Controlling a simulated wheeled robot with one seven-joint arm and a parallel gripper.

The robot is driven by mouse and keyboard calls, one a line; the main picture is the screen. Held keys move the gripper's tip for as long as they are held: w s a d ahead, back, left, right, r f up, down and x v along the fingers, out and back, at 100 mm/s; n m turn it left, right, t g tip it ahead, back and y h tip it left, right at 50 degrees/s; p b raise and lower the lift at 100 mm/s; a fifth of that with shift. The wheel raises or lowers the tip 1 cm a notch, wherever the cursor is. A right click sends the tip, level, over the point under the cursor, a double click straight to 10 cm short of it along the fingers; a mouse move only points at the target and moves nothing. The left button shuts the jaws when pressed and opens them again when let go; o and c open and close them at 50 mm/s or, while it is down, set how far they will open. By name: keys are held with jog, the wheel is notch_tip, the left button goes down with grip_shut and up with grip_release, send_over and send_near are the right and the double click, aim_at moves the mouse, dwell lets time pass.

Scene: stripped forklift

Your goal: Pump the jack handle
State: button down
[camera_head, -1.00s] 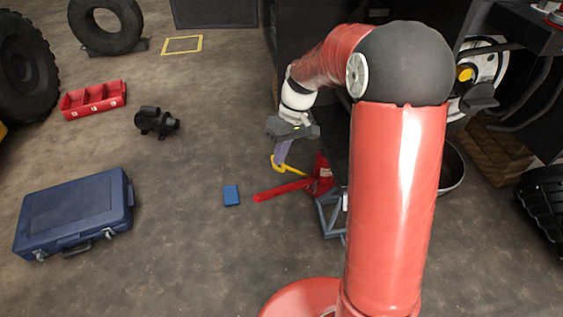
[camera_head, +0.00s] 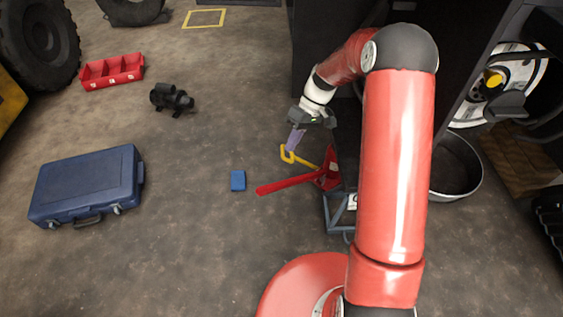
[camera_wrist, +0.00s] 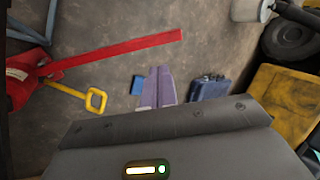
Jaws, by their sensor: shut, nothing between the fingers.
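The red jack (camera_head: 331,165) stands on the floor in the middle right of the head view. A long red bar (camera_head: 285,185) slopes out from it to the left. A yellow rod with a square loop end (camera_head: 288,154) also sticks out from the jack. In the wrist view the jack (camera_wrist: 22,72) is at left, with the red bar (camera_wrist: 120,47) and yellow loop (camera_wrist: 96,100). My gripper (camera_head: 294,146) has purple fingers, shut and empty, beside the loop in the head view. In the wrist view the fingers (camera_wrist: 160,72) show apart from the loop, to its right.
A small blue block (camera_head: 238,180) and a blue case (camera_head: 88,185) lie on the floor to the left. A grey frame (camera_head: 340,212) stands just below the jack. A black pan (camera_head: 456,170) is at right. A red tray (camera_head: 112,70) and dark motor (camera_head: 171,98) lie farther back.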

aim_at(270, 186)
jog(key=b+x, duration=0.1)
jog(key=x, duration=1.2)
jog(key=shift+f, duration=0.1)
jog(key=shift+s+a+f, duration=0.1)
